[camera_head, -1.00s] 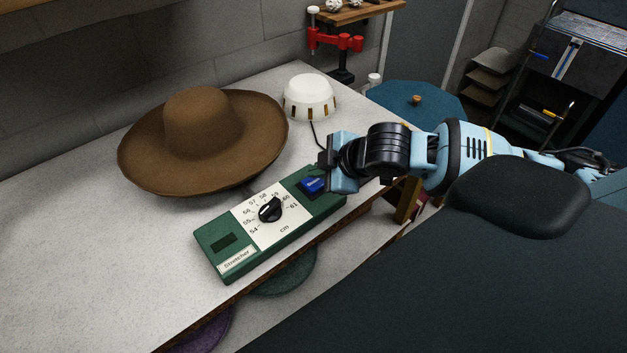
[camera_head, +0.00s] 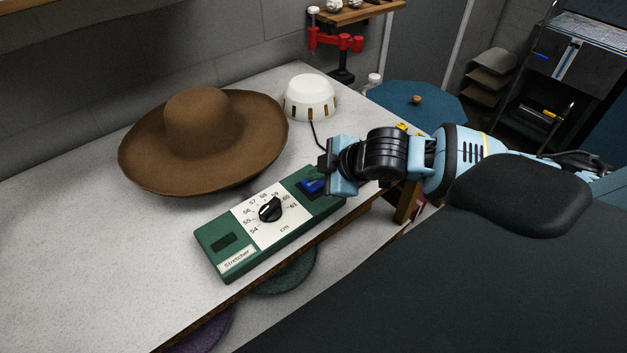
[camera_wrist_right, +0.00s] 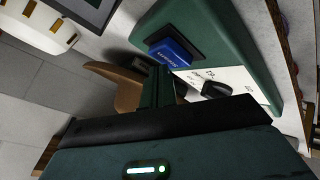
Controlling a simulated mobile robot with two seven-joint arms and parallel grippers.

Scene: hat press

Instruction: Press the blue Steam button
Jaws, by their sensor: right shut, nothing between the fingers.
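The blue Steam button (camera_head: 311,186) sits at the right end of the green Stretcher control box (camera_head: 210,240). In the right wrist view the button (camera_wrist_right: 172,52) shows on its dark plate, close beyond the fingers. My right gripper (camera_head: 324,171) is shut and empty, at the button's right and back side. In the wrist view its fingers (camera_wrist_right: 160,87) point toward the button. Whether the fingertips touch the button I cannot tell. My left gripper is not in view.
A black dial (camera_head: 270,208) on a white scale sits mid-box. A brown hat (camera_head: 203,140) stands behind the box, and a white dome (camera_head: 309,97) stands at the back. The worktop (camera_head: 90,250) is clear at the left.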

